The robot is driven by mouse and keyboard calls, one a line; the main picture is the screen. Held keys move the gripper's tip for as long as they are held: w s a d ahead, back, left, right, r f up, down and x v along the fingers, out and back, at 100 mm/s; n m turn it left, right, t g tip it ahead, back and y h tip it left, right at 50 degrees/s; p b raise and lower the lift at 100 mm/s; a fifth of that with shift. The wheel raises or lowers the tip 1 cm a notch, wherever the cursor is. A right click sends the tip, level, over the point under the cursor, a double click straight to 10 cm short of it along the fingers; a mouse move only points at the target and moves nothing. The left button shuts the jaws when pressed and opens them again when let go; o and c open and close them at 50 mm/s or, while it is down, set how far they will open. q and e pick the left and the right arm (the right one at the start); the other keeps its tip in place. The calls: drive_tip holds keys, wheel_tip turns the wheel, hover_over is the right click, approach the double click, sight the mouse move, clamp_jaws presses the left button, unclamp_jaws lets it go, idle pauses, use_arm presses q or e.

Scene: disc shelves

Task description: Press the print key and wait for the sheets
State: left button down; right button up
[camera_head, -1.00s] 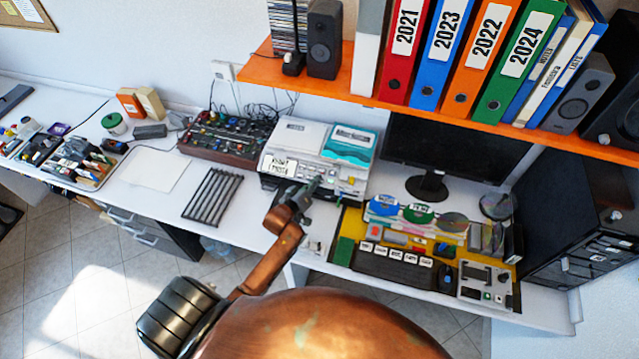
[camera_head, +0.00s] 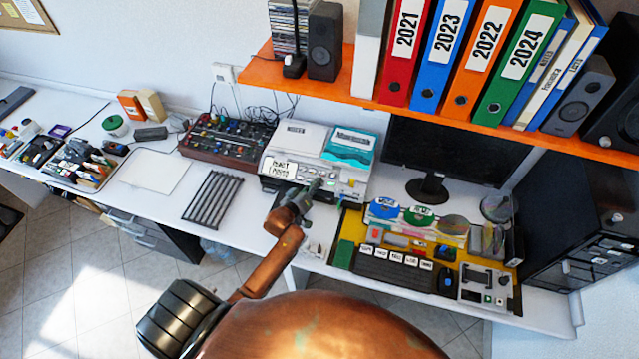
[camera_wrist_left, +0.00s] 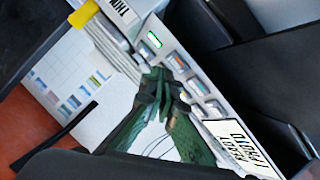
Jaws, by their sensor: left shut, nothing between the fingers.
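The printer (camera_head: 299,135) is a pale box with a teal-topped unit on its right, standing on the white desk. Its front panel carries a row of small keys, and a small display (camera_head: 283,168) reads "PRINT 1 PHOTO". The display also shows in the wrist view (camera_wrist_left: 228,148), beside several keys, one with a green face (camera_wrist_left: 153,40). My left gripper (camera_head: 312,187) is shut and empty, in front of this panel. In the wrist view its fingertips (camera_wrist_left: 164,76) are close to the keys; I cannot tell whether they touch. A white surface with coloured squares (camera_wrist_left: 62,92) lies beside the printer panel.
An orange shelf (camera_head: 330,88) with binders and speakers overhangs the desk at the back. A mixer (camera_head: 228,134) and a black rack (camera_head: 213,197) stand left of the printer. A monitor (camera_head: 440,150) and a keyboard (camera_head: 393,267) are on the right.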

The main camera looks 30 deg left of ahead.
idle(0.5)
use_arm(q)
drive_tip(key=shift+f, duration=0.1)
drive_tip(key=shift+w+f, duration=0.25)
drive_tip(key=shift+f, duration=0.15)
idle(0.4)
drive_tip(key=shift+w+f, duration=0.15)
drive_tip(key=shift+f, duration=0.1)
drive_tip(key=shift+r, duration=0.1)
idle(0.5)
drive_tip(key=shift+s+r+p, duration=0.35)
drive_tip(key=shift+r+p, duration=0.3)
drive_tip(key=shift+p, duration=0.1)
